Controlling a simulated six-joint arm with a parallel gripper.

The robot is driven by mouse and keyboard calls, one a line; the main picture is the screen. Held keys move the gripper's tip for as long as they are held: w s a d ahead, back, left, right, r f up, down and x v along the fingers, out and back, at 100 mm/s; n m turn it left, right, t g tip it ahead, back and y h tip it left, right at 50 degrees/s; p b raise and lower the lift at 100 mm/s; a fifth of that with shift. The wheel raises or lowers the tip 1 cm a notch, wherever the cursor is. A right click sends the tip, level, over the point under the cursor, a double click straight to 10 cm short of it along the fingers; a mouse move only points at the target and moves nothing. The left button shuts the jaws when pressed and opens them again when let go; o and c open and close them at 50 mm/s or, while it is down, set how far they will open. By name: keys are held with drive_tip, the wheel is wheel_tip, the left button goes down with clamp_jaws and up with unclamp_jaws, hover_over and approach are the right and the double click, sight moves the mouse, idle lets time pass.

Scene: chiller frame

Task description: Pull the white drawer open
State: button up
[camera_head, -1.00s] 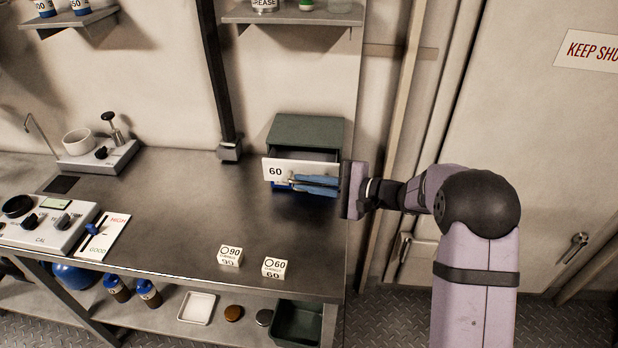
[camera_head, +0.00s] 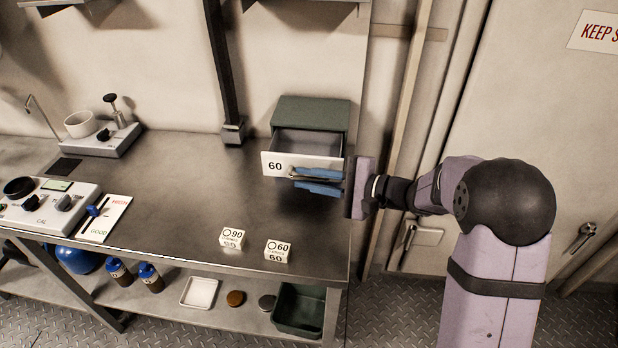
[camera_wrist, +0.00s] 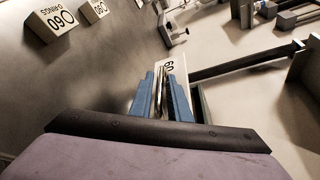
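The white drawer (camera_head: 270,158), marked 60, stands part-way out of a dark green cabinet (camera_head: 311,112) at the back right of the bench. Its grey inside shows from above and looks empty. My gripper (camera_head: 295,179) reaches in from the right with its two blue fingers at the drawer's front. In the wrist view the fingers (camera_wrist: 163,78) lie on either side of the metal handle (camera_wrist: 161,100) and appear closed on it. The fingers hide part of the handle and of the front.
A slider panel (camera_head: 104,218) and a CAL device (camera_head: 45,207) are at the left. The bench (camera_head: 185,190) before the drawer is clear.

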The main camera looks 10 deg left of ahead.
drive_tip(key=shift+d, duration=0.1)
drive_tip(key=shift+b+v, duration=0.55)
drive_tip(key=shift+v, duration=3.05)
drive_tip(key=shift+s+r, duration=0.1)
drive_tip(key=s+d+f+n+g+h+p, duration=0.1)
drive_tip(key=s+d+n+g+h+p, duration=0.2)
drive_tip(key=s, duration=0.5)
drive_tip(key=s+d+f+n+g+h+p, duration=0.1)
drive_tip(key=s+n+g+h+p, duration=0.15)
drive_tip(key=s+h+p, duration=0.5)
drive_tip(key=s+d+r+n+h+p, duration=0.1)
drive_tip(key=s+d+n+h+p, duration=0.3)
drive_tip(key=s+d, duration=0.3)
drive_tip(key=d, duration=0.5)
drive_tip(key=shift+r+n, duration=0.35)
